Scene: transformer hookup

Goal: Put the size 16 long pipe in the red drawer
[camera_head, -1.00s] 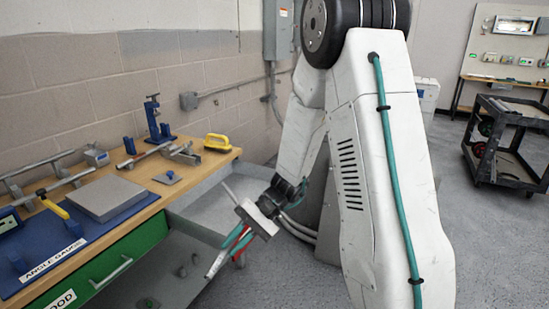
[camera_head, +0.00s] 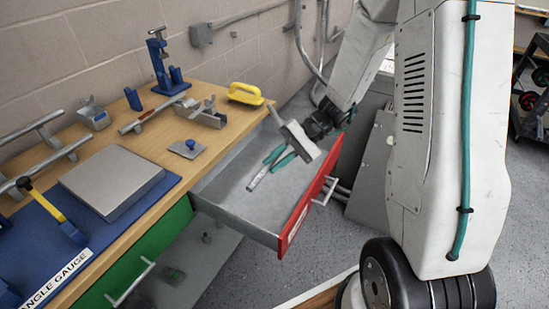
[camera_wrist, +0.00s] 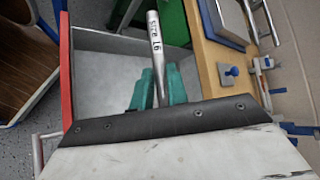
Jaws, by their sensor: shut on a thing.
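The red drawer (camera_head: 308,203) is pulled out from the right end of the workbench, and its grey inside looks empty. In the wrist view its red front (camera_wrist: 66,80) stands at the left. My gripper (camera_head: 273,163) is over the open drawer, its teal fingers pointing down and to the left. It is shut on a silver pipe (camera_wrist: 156,45) marked "SIZE 16", which sticks out past the fingertips (camera_wrist: 160,85). In the head view the pipe's end (camera_head: 257,179) shows below the fingers. Its other end is hidden by the gripper, and its height above the drawer floor is unclear.
A green drawer (camera_head: 145,255) is beside the red one. A wooden-topped surface shows in the wrist view (camera_wrist: 25,60).

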